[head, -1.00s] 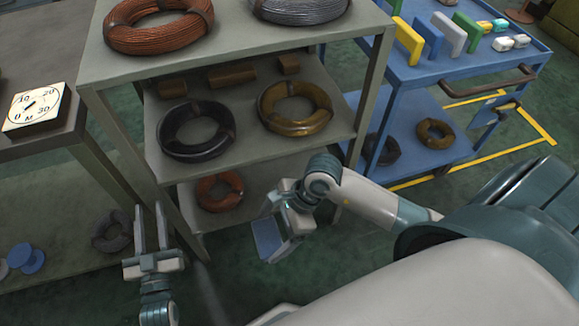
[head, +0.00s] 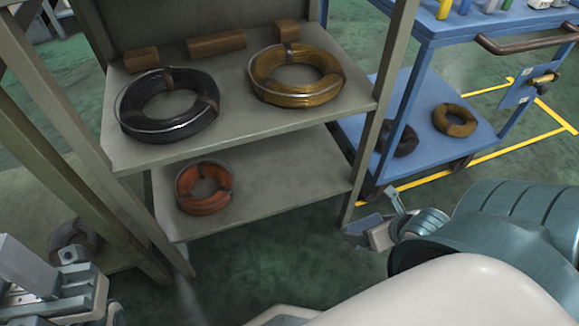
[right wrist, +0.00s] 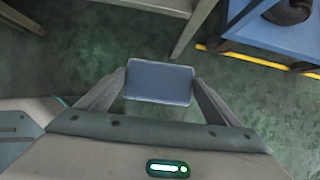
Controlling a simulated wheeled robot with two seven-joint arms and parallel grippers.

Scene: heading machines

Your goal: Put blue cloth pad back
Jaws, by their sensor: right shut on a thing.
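The blue cloth pad (right wrist: 159,83) is a flat grey-blue rectangle between the two fingertips of my right gripper (right wrist: 160,88) in the right wrist view. The gripper is shut on it and holds it above the green floor. In the head view the pad (head: 358,226) shows small and partly hidden at my right gripper (head: 366,232), low beside the front leg of the grey rack. My left gripper (head: 48,262) is at the lower left, partly cut off by the frame edge, with its fingers apart and nothing between them.
The grey rack (head: 300,178) holds a black coil (head: 140,125), a yellow coil (head: 270,93) and an orange coil (head: 205,207). The blue cart (head: 440,38) at upper right carries several coloured upright pieces at its top edge and has a brown handle (head: 525,45). Yellow lines mark the floor.

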